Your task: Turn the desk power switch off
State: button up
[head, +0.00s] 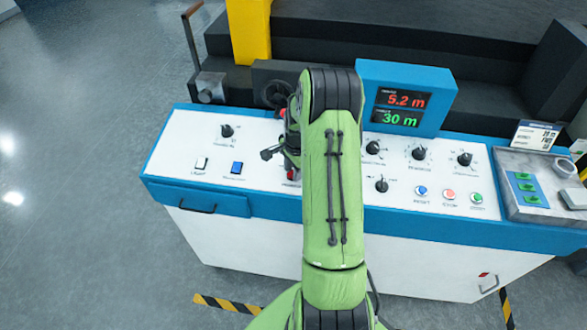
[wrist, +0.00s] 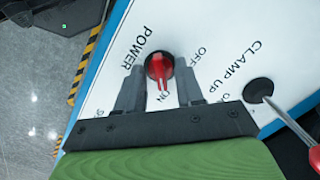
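The desk power switch (wrist: 159,67) is a red rotary knob on the white panel, marked POWER, OFF and ON in the wrist view. Its double-ridged handle points down in the picture, towards the ON mark. In the head view only a small red part of it (head: 291,174) shows beside my arm. My gripper (wrist: 158,76) is open, with one dark finger on each side of the knob. Small gaps seem to remain between fingers and knob; I cannot tell whether either finger touches it. In the head view my gripper (head: 280,155) is largely hidden by my green arm.
A lever with a red handle (wrist: 314,157) stands right of the knob by the CLAMP UP label. The desk also carries black dials (head: 419,154), a white rocker switch (head: 201,163), a blue one (head: 237,168), coloured push buttons (head: 449,194) and a blue-framed display (head: 404,68).

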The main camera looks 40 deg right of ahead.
grip_shut()
jog(key=shift+n, duration=0.3)
jog(key=n+b, duration=0.1)
jog(key=n, duration=0.2)
jog(key=shift+w+n, duration=0.15)
jog(key=shift+n, duration=0.25)
jog(key=n+g+b, duration=0.1)
jog(key=n, duration=0.3)
jog(key=n+b, duration=0.1)
jog(key=n, duration=0.4)
jog(key=shift+h, duration=0.3)
jog(key=shift+n+g+h+b, duration=0.3)
jog(key=shift+n+b, duration=0.15)
jog(key=shift+n, duration=1.75)
jog(key=shift+a, duration=0.1)
jog(key=shift+o, duration=0.3)
grip_release()
